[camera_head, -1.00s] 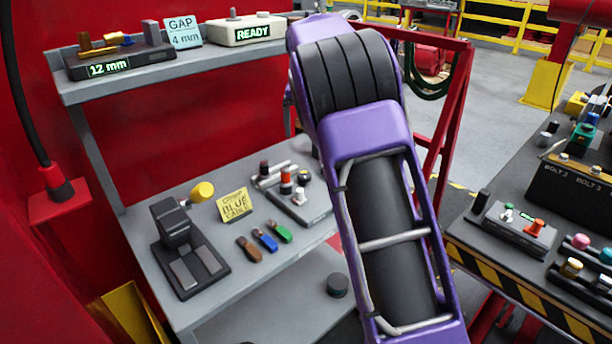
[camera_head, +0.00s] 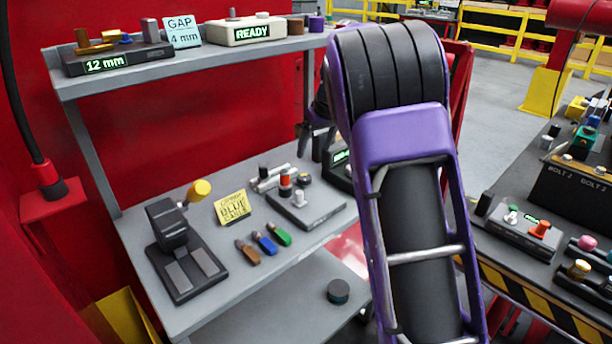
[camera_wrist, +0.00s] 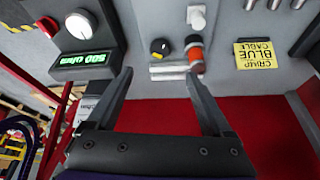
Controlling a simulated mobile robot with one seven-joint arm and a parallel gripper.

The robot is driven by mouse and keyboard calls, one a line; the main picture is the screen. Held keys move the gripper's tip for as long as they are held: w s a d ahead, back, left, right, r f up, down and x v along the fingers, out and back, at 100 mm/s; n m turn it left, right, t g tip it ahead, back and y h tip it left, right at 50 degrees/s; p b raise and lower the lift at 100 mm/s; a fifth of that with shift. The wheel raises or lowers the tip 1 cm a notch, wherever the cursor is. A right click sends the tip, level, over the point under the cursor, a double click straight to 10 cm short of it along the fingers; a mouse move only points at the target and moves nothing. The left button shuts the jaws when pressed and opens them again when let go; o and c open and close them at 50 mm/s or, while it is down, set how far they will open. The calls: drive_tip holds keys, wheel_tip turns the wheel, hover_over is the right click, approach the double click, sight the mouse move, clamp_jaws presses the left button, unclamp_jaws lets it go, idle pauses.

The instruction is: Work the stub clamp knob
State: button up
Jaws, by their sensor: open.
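A grey fixture plate (camera_head: 318,213) lies on the bench in the head view. It carries a white knob (camera_head: 299,197), an orange-and-black upright post (camera_head: 286,183), a dark knob (camera_head: 305,179) and pale metal bars (camera_head: 268,181). In the wrist view I see the white knob (camera_wrist: 197,17), the orange post (camera_wrist: 195,52), the dark knob with a yellow mark (camera_wrist: 160,47) and the bars (camera_wrist: 172,70). I cannot tell which part is the stub clamp knob. My gripper (camera_wrist: 158,76) is open, with nothing between its fingers, above the fixture's back edge.
A dark box with a lit display (camera_wrist: 85,62) and a white dial stands beside the fixture. A yellow crimp sign (camera_head: 233,207), colored handles (camera_head: 265,242) and a press with yellow knob (camera_head: 180,240) are on the bench. A shelf (camera_head: 200,62) runs above.

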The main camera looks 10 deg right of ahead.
sight(305, 177)
drive_tip(key=x, duration=1.2)
drive_tip(key=shift+b, duration=0.4)
clamp_jaws()
